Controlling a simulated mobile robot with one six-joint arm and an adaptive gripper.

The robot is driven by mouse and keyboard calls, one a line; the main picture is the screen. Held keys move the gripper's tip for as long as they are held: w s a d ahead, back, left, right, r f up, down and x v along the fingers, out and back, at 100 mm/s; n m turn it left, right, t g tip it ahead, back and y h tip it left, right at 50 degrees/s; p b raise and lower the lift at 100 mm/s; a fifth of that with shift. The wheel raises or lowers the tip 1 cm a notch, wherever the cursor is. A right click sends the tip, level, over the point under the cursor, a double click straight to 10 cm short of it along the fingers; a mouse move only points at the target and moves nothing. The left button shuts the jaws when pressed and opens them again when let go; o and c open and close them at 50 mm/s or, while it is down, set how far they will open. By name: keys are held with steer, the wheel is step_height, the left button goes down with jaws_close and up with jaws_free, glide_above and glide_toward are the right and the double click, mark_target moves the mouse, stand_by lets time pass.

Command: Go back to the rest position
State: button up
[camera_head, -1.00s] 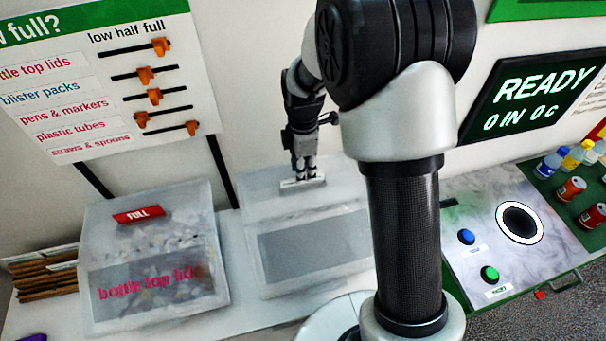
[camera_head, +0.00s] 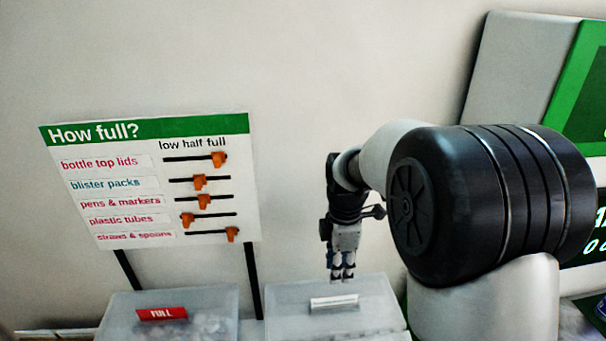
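My gripper (camera_head: 342,274) hangs pointing down above the back of a translucent grey bin (camera_head: 375,308). Its fingers look close together, but they are too small to tell whether they are open or shut. I see nothing held between them.
A translucent bin (camera_head: 215,300) with a red FULL tag (camera_head: 162,314) stands to the left. Behind it a "How full?" board (camera_head: 150,128) with orange sliders stands on black posts. The wall above is clear.

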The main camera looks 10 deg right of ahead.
steer(key=s+r+m+t+b, duration=0.35)
steer(key=s+m+b, duration=0.45)
steer(key=s, duration=0.6)
steer(key=s+f+m+t+b, duration=0.1)
steer(key=s+f+m+b, duration=0.2)
steer(key=s+m, duration=0.7)
steer(key=shift+s+f, duration=0.4)
steer(key=shift+s, duration=0.15)
